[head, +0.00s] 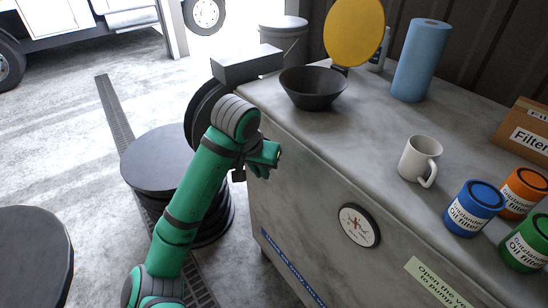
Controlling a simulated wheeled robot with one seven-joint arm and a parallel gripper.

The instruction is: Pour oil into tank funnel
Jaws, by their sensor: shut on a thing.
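The tank (320,185) is a grey cabinet with a marbled top. A dark bowl-shaped funnel (313,88) sits on its top near the back edge, open side up. A round yellow lid (354,32) stands raised behind it. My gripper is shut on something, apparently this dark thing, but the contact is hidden. I cannot see any oil.
A white mug (419,159), blue oil filter can (473,208), orange can (523,192), green can (527,243), filter box (520,133) and blue paper roll (420,60) stand on the tank. A grey block (246,65) shows at its back left corner. Dark drums (158,158) stand left.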

